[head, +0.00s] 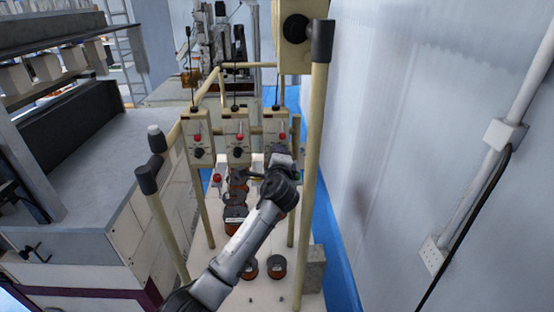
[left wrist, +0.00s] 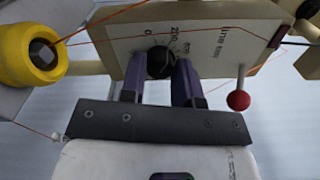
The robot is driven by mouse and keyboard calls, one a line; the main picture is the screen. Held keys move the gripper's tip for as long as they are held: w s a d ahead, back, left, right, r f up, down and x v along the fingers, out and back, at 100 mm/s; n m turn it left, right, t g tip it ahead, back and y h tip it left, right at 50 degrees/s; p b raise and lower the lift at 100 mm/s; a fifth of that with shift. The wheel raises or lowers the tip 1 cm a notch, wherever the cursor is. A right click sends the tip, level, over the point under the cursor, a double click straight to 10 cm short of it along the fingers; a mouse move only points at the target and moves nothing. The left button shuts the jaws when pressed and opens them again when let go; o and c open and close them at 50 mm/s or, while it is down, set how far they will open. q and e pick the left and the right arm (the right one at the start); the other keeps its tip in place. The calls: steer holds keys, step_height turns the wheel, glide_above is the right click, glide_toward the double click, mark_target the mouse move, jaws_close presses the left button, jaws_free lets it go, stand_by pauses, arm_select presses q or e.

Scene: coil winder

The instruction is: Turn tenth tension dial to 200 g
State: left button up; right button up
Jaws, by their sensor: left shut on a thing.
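The purple fingers of my left gripper (left wrist: 162,82) are shut on the knob, one on each side. In the head view my left gripper (head: 283,160) is at the rightmost of three tension units (head: 279,125) and hides its dial. My right gripper is not in view.
Two neighbouring units carry black dials (head: 199,152) (head: 238,152). A red-tipped lever (left wrist: 238,100) is beside the held knob, and a yellow roller (left wrist: 30,52) with orange wire is at left. Cream frame posts (head: 318,170) flank my arm. Copper-coloured spools (head: 277,266) stand below.

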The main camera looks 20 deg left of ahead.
arm_select(q)
steer(key=shift+n, duration=0.4)
steer(key=o, duration=0.9)
steer(key=shift+b+v, duration=0.4)
steer(key=shift+v, duration=3.35)
